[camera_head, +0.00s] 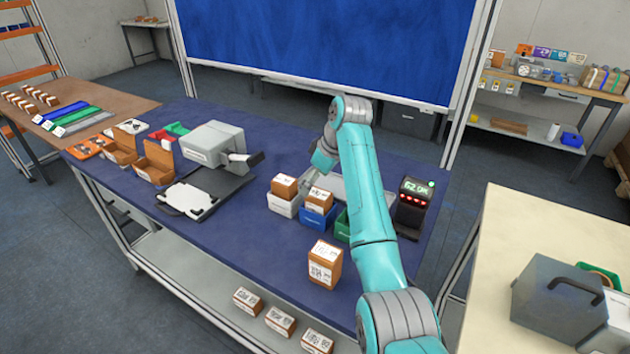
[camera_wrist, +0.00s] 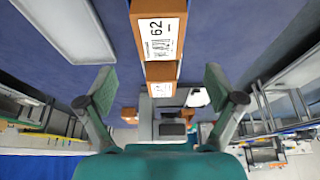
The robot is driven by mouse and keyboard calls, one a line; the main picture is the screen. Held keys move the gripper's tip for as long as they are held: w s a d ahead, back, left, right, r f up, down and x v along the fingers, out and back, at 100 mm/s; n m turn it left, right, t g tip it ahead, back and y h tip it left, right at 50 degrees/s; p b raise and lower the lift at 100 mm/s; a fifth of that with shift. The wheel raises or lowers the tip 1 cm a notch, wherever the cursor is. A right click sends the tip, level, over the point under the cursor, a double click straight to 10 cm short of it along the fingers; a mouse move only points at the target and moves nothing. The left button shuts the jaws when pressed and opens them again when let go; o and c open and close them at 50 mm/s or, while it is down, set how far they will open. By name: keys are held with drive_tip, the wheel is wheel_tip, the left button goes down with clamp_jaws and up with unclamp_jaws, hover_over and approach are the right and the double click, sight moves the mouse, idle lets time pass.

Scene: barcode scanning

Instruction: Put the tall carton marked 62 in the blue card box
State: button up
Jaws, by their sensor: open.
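In the wrist view a brown carton marked 62 (camera_wrist: 158,38) shows just beyond the fingertips, with its white label facing me. My gripper (camera_wrist: 160,82) is open, with its fingers apart and nothing between them. In the head view my gripper (camera_head: 322,161) hangs above the table behind the row of card boxes. The blue card box (camera_head: 313,221) holds a brown carton (camera_head: 319,201). Its mark is too small to read, but the neighbouring carton and tray match those around the carton marked 62 in the wrist view.
A white box (camera_head: 283,206) with a carton (camera_head: 284,187) stands left of the blue box; a green box (camera_head: 342,226) stands right. Another tall carton (camera_head: 325,264) stands on the mat in front. A display (camera_head: 413,200) reads 62 OK. A grey machine (camera_head: 212,143) stands left.

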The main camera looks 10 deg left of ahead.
drive_tip(key=v, duration=0.7)
drive_tip(key=shift+r, duration=0.25)
